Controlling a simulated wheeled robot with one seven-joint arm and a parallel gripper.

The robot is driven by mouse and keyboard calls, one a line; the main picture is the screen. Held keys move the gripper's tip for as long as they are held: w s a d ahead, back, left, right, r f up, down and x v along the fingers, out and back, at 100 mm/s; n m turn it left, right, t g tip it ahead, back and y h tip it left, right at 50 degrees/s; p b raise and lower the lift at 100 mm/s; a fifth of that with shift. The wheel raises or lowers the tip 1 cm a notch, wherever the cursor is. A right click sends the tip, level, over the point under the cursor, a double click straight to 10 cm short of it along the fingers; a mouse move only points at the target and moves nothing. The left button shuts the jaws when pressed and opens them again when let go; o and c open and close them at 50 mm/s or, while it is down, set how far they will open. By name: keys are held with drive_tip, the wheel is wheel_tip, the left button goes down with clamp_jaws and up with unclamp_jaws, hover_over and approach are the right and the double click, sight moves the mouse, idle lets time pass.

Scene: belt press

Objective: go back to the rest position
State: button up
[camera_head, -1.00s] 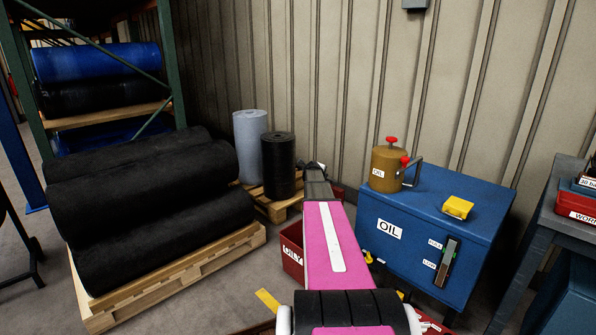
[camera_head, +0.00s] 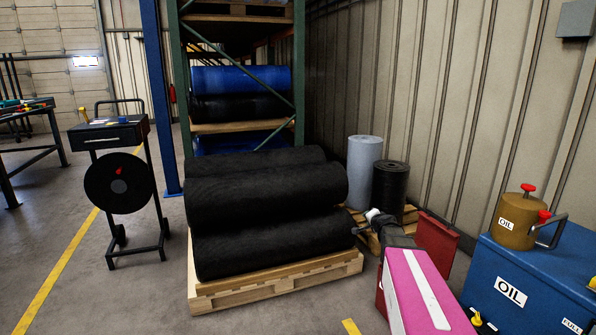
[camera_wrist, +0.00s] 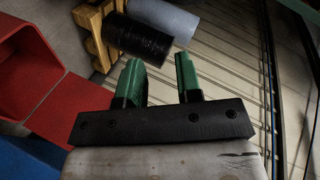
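My gripper (camera_wrist: 159,62) shows in the wrist view as two green fingers on a black bar. The fingers stand apart with nothing between them, so it is open and empty. In the head view my pink and white arm reaches forward at the lower right, and the fingers cannot be made out there. A red bin (camera_wrist: 60,108) with its lid raised is left of the gripper in the wrist view. The red lid (camera_head: 437,245) shows right of my arm in the head view.
Large black rolls (camera_head: 265,195) lie on a wooden pallet (camera_head: 275,289). A grey roll (camera_head: 364,160) and a smaller black roll (camera_head: 389,192) stand behind my arm. A blue oil cabinet (camera_head: 535,275) carries a brown oil can (camera_head: 516,228) at right.

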drive_tip(key=s+a+f+n+g+y, duration=0.1)
drive_tip(key=s+a+f+n+g, duration=0.3)
drive_tip(key=s+a, duration=0.25)
drive_tip(key=s+a+f+n+g+y, duration=0.2)
drive_tip(key=s+a+f+n+g, duration=0.1)
drive_tip(key=s+a, duration=0.4)
drive_tip(key=s+f+n+g+h, duration=0.2)
drive_tip(key=s+g, duration=0.1)
drive_tip(key=s, duration=0.6)
drive_tip(key=s+d+f+n+g+h, duration=0.1)
drive_tip(key=s+f+g+h, duration=0.1)
drive_tip(key=s, duration=0.7)
drive_tip(key=shift+d+n+g+h, duration=0.25)
drive_tip(key=shift+n+g+h, duration=0.25)
drive_tip(key=shift+g, duration=0.4)
drive_tip(key=shift+d, duration=0.1)
